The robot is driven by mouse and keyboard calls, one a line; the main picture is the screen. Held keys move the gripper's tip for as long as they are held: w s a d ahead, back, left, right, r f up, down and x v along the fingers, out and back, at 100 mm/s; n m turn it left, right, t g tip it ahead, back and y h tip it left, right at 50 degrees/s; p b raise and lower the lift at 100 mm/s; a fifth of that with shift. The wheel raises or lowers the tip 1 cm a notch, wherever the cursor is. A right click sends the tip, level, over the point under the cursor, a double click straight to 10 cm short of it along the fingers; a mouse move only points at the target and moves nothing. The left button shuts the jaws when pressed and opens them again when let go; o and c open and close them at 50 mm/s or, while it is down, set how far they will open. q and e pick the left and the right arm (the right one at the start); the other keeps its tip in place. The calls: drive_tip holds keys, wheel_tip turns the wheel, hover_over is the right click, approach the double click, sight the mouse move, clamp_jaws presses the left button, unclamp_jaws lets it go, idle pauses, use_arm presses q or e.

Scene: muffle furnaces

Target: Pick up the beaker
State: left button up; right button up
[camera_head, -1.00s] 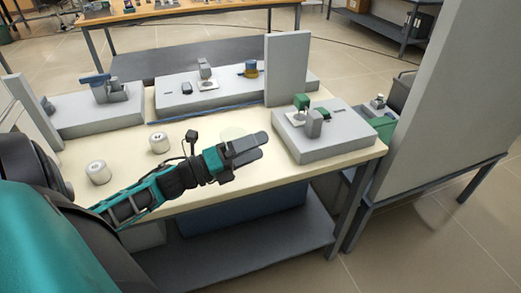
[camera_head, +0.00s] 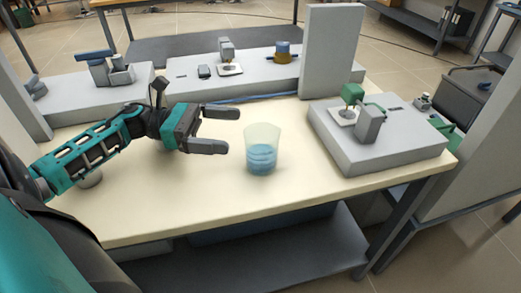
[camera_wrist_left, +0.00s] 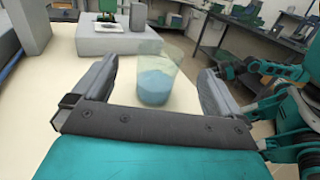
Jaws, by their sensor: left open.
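The beaker (camera_head: 262,150) is a clear cup with blue liquid in its lower part, standing upright on the cream table (camera_head: 205,205). My left gripper (camera_head: 228,128) is open and empty just left of the beaker, with its fingers pointing toward it. In the left wrist view the beaker (camera_wrist_left: 155,80) shows between the two spread fingers of the gripper (camera_wrist_left: 160,85), close to their tips. I cannot tell whether either finger touches it. My right gripper does not show in the head view; in the left wrist view part of my other arm shows at the right.
A grey block with a green-topped device (camera_head: 375,135) stands right of the beaker. A grey upright panel (camera_head: 333,50) and a long grey block (camera_head: 195,72) stand behind. The table front near the beaker is clear.

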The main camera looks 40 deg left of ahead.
sight(245, 131)
use_arm(q)
drive_tip(key=x, duration=0.4)
drive_tip(key=shift+d, duration=0.15)
drive_tip(key=shift+x, duration=2.9)
drive_tip(key=shift+c, duration=0.5)
drive_tip(key=c, duration=1.2)
drive_tip(key=shift+o, duration=0.2)
wheel_tip(245, 131, up, 20)
drive_tip(key=p, duration=0.3)
